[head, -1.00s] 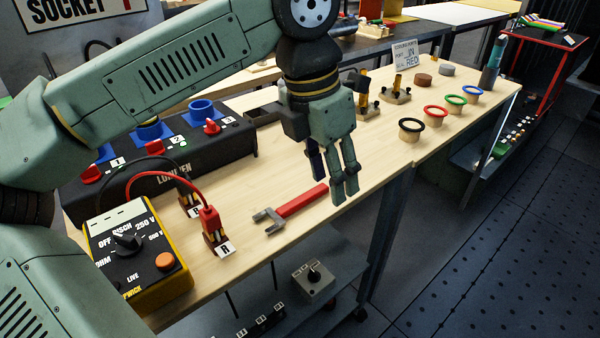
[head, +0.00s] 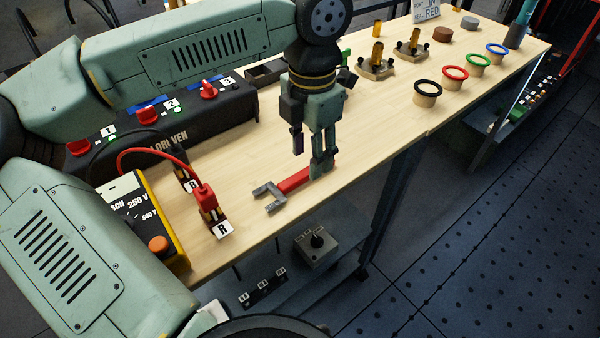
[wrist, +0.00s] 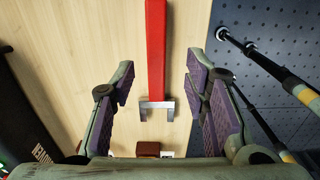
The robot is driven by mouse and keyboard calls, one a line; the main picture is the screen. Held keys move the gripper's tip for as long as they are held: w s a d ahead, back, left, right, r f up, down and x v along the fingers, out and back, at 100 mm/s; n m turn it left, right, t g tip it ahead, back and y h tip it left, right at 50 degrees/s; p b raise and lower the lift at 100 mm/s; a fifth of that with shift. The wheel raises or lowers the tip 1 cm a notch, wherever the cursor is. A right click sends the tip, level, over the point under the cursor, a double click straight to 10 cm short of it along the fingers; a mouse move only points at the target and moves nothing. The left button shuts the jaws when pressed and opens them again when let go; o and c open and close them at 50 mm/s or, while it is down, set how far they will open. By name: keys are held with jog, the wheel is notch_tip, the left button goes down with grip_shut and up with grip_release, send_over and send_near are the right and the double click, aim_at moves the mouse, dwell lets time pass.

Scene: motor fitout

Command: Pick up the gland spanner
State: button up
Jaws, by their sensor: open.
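The gland spanner has a red handle and a grey forked head (head: 268,196). It lies flat on the wooden bench near its front edge. My gripper (head: 308,164) is open and above the red handle, with its fingers pointing down; one finger hides the handle's far end in the head view. In the wrist view the spanner's red handle (wrist: 156,50) runs between the two spread fingers (wrist: 165,105), with the fork at its lower end. Neither finger touches it in that view.
The red terminal marked R (head: 208,205) stands left of the fork. A black box with red knobs (head: 190,125) and a yellow tester (head: 150,215) are at the left. Ringed cups (head: 427,94) and brass fittings (head: 376,62) stand farther right. The bench between is clear.

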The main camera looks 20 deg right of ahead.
aim_at(307, 171)
jog(key=shift+w+a+f+p, duration=0.15)
jog(key=shift+f+p, duration=0.2)
jog(key=shift+f, duration=1.5)
jog(key=shift+c, duration=0.6)
grip_shut()
